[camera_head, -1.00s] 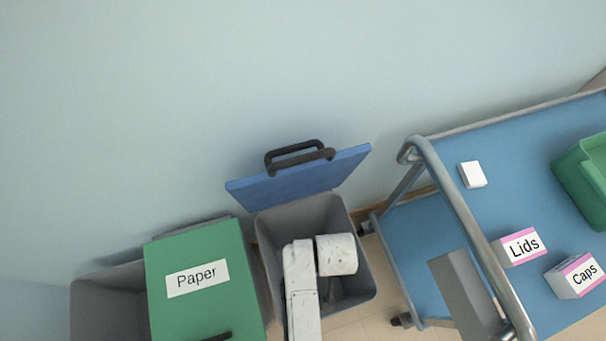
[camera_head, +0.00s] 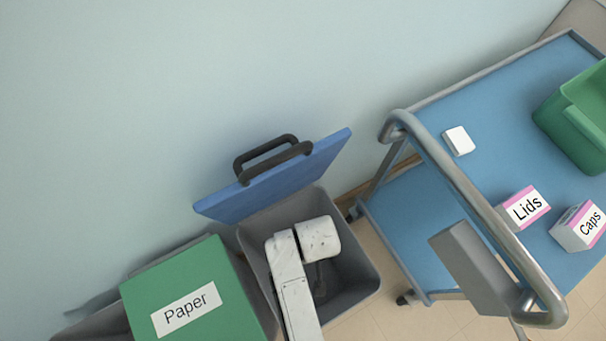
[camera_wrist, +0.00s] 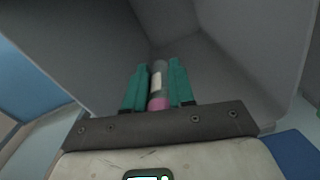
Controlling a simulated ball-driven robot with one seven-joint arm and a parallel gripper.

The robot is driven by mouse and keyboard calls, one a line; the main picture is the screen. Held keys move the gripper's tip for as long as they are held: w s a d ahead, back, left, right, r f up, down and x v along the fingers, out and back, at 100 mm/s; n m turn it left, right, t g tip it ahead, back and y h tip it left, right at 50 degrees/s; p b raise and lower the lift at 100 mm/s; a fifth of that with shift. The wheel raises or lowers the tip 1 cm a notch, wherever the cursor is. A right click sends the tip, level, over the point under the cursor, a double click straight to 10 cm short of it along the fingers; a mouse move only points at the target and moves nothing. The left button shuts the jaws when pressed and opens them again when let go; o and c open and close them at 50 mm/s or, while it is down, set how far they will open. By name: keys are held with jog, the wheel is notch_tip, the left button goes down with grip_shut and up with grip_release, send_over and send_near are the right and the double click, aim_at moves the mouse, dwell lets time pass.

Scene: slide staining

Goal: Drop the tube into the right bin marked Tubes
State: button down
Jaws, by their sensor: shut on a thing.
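In the wrist view my gripper (camera_wrist: 158,83) has teal fingers shut on a tube (camera_wrist: 156,83). The tube has a pink end near the palm, a pale band and a grey far part. The fingers and tube point into a grey bin (camera_wrist: 215,75), whose walls surround them. In the head view this bin (camera_head: 352,285) stands open, its blue lid (camera_head: 285,182) raised against the wall. My white wrist is over its opening and hides the fingers and tube there. No label shows on this bin; its blue lid's marking is not visible.
A bin with a green lid marked Paper (camera_head: 190,290) stands left of the open bin. A blue trolley (camera_head: 500,105) with a metal rail stands to the right, carrying Lids (camera_head: 524,208) and Caps (camera_head: 580,226) boxes, a white block (camera_head: 459,140) and a green tub (camera_head: 575,140).

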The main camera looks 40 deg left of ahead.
jog(key=shift+f, duration=0.55)
jog(key=c, duration=0.9)
grip_release()
jog(key=shift+r, duration=0.15)
notch_tip(320, 180, up, 11)
jog(key=shift+f+p, duration=0.2)
jog(key=shift+p, duration=0.7)
jog(key=shift+d, duration=0.15)
